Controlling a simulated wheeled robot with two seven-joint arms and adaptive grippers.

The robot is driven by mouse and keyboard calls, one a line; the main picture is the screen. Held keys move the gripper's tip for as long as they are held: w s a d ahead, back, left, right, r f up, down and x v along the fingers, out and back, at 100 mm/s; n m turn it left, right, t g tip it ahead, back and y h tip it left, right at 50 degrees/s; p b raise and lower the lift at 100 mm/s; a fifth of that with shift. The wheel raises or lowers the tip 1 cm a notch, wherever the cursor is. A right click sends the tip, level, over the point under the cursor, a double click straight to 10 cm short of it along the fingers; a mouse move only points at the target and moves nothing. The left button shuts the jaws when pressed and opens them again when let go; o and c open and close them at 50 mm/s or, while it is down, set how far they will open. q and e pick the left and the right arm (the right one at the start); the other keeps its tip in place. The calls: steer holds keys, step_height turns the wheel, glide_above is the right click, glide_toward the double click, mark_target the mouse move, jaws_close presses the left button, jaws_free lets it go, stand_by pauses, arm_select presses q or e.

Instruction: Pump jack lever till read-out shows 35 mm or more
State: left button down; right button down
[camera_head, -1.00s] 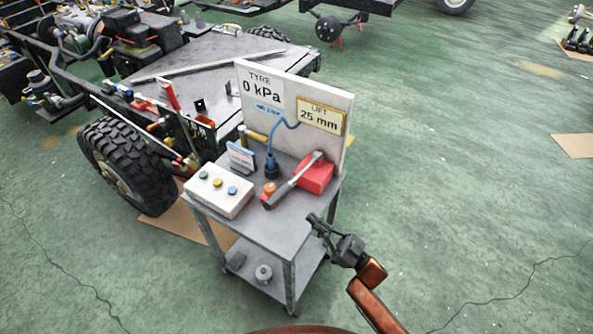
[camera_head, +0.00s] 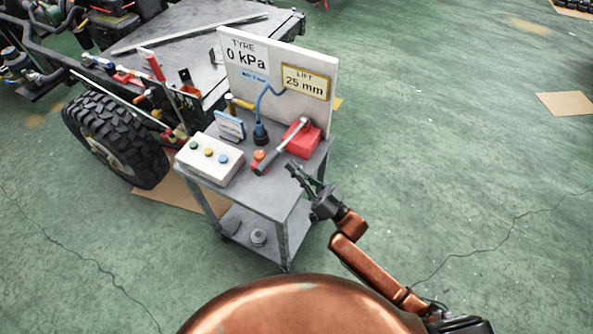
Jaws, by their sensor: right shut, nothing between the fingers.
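The red jack (camera_head: 303,139) sits on the top shelf of the grey cart, at its right side. Its lever (camera_head: 283,145) slants down toward the front left and ends in a dark grip (camera_head: 265,163). The lift read-out (camera_head: 305,81) on the white board shows 25 mm. My right gripper (camera_head: 299,174) is shut and empty, close to the cart's right front edge. It is to the right of the lever's grip and appears apart from it. My left gripper is not in view.
The cart top (camera_head: 262,195) also carries a white button box (camera_head: 209,159), a small blue-and-white sign (camera_head: 230,125) and a blue plug (camera_head: 260,133) with a cable. The white board (camera_head: 328,57) stands behind the jack. A vehicle chassis with a large tyre (camera_head: 117,140) is at left.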

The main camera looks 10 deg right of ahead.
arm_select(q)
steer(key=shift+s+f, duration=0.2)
arm_select(e)
steer(key=w+a, duration=0.3)
steer(key=a, duration=0.2)
steer(key=shift+w+a+f, duration=0.15)
steer(key=shift+w+f, duration=0.1)
steer(key=shift+w, duration=0.1)
